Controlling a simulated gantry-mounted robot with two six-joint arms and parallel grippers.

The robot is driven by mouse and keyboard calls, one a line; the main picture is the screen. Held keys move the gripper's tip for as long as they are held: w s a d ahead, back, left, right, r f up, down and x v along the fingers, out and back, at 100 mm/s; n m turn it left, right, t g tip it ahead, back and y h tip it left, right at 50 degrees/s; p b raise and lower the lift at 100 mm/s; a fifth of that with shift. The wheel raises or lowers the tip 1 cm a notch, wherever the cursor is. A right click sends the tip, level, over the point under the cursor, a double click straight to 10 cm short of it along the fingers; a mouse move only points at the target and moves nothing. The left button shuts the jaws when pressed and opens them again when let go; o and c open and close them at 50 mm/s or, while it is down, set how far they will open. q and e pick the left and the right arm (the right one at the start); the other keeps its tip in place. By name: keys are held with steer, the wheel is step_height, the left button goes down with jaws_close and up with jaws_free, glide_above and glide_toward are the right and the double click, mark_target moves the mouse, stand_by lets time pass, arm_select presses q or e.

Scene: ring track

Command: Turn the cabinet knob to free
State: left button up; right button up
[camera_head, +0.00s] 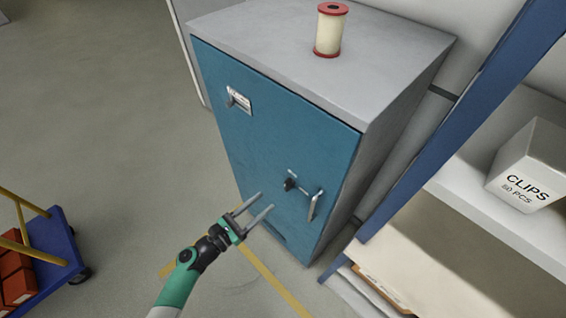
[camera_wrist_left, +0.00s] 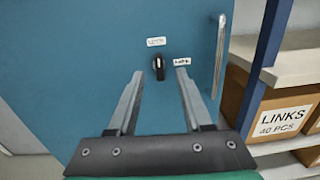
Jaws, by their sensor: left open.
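The cabinet (camera_head: 275,130) has a blue door and a grey body. Its black knob (camera_head: 290,184) sits low on the right of the door, beside a metal handle (camera_head: 314,205). In the left wrist view the knob (camera_wrist_left: 158,67) points roughly upright, with one small label above it and another to its right; the lettering is too small to read surely. My left gripper (camera_head: 254,209) is open and empty in front of the door, left of and below the knob in the head view. In the wrist view its fingers (camera_wrist_left: 158,88) lie either side of the knob's line, apart from it. My right gripper is not in view.
A red-ended spool (camera_head: 330,30) stands on the cabinet top. A blue-post shelf with a CLIPS box (camera_head: 530,168) is close on the right; a LINKS box (camera_wrist_left: 282,118) shows lower. A blue cart (camera_head: 50,245) stands at left. Floor between is clear.

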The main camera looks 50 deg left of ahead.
mark_target(285, 186)
arm_select(q)
steer(key=shift+n+y, duration=0.3)
steer(key=shift+y, duration=0.1)
steer(key=w, duration=0.3)
steer(key=w+b, duration=0.1)
steer(key=w, duration=0.2)
steer(key=w+f, duration=0.1)
steer(key=w, duration=0.2)
steer(key=shift+w+b, duration=0.3)
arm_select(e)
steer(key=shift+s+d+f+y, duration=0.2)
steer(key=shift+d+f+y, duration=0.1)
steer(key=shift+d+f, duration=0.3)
arm_select(q)
steer(key=shift+c, duration=0.3)
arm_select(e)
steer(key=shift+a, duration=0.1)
arm_select(q)
jaws_close()
